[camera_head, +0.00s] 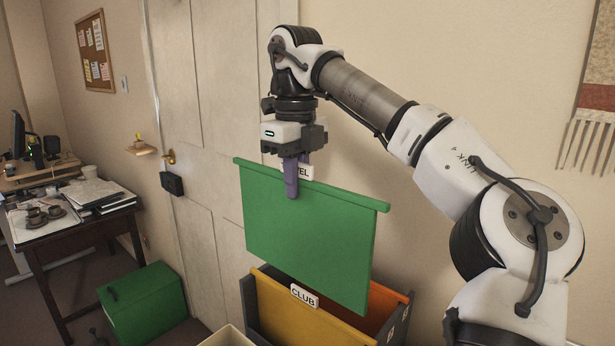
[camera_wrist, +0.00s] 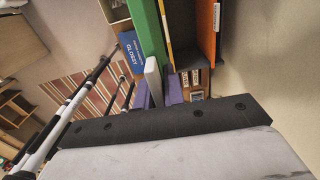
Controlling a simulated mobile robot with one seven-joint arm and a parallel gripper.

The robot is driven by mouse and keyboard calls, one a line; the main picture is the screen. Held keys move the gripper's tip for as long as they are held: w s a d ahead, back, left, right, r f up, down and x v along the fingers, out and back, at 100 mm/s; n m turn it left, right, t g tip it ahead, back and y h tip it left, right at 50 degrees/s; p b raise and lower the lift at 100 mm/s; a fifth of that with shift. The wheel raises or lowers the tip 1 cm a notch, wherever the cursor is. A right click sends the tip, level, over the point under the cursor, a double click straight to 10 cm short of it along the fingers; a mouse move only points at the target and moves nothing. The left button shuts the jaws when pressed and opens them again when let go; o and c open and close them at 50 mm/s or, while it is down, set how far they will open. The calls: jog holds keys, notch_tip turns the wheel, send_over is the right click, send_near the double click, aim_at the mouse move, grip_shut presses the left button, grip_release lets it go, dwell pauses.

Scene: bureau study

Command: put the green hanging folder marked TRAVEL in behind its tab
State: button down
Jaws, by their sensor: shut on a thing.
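The green hanging folder (camera_head: 305,235) hangs from my gripper (camera_head: 291,190), whose purple fingers are shut on its top edge. Its white tab (camera_head: 306,172) shows only "VEL"; the fingers hide the rest. The folder is upright and slightly tilted in the picture, above an open file box (camera_head: 249,305). A yellow folder with a CLUB tab (camera_head: 304,295) and an orange folder (camera_head: 385,305) stand in the box. I cannot tell whether the green folder's lower edge is inside it. In the wrist view the green folder (camera_wrist: 146,25) lies beside the yellow (camera_wrist: 166,40) and orange (camera_wrist: 207,30) ones.
A green cabinet-like box (camera_head: 143,305) stands on the floor at left. A cluttered dark desk (camera_head: 65,235) is at far left. A door (camera_head: 205,130) and wall are behind. A blue box marked GLOSSY (camera_wrist: 132,52) shows in the wrist view. A pale bin (camera_head: 228,338) is at the bottom.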

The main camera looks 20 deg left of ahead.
jog(key=s+a, duration=0.4)
jog(key=s, duration=0.6)
jog(key=s+a+p, duration=0.1)
jog(key=s+a, duration=0.4)
jog(key=s, duration=0.6)
jog(key=shift+s, duration=0.25)
dwell(0.5)
